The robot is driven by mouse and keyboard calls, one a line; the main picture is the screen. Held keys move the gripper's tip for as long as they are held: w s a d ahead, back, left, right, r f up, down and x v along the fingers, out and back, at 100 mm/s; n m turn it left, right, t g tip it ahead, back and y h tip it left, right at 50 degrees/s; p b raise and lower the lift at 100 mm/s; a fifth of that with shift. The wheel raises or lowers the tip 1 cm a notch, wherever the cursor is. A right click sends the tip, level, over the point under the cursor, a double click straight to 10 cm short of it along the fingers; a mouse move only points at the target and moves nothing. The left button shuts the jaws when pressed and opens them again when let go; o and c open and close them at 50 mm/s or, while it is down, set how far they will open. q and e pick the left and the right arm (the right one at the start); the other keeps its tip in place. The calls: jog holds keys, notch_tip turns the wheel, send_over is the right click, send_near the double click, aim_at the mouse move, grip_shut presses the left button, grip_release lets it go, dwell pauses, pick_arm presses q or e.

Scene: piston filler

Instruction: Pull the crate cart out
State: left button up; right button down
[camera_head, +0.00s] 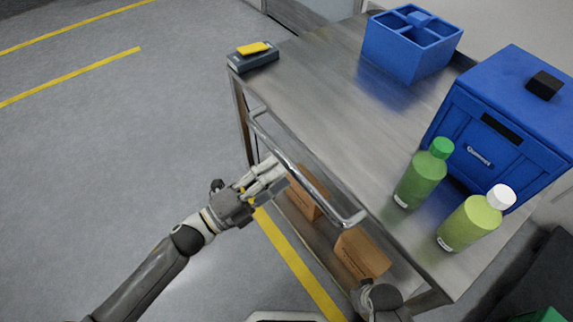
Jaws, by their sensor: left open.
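The crate cart (331,75) is a steel cart with a flat metal top and a lower shelf. A chrome push handle (304,176) runs along its near left side. My left gripper (275,174) is open, with its fingertips at the handle's middle. I cannot tell whether they touch it. A closed blue crate (516,105) with a black knob on top stands at the right of the cart top. My right arm shows only in part at the bottom; its gripper cannot be made out.
On the cart top stand a divided blue caddy (408,62), a green-capped bottle (421,178), a white-capped bottle (470,222) and a small dark device (253,59). Cardboard boxes (361,256) sit on the lower shelf. Grey floor (110,150) with yellow lines is clear at left.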

pick_arm(q)
jog(key=v, duration=0.7)
jog(key=shift+a, duration=0.2)
jog(key=shift+s+f, duration=0.1)
jog(key=shift+s, duration=0.1)
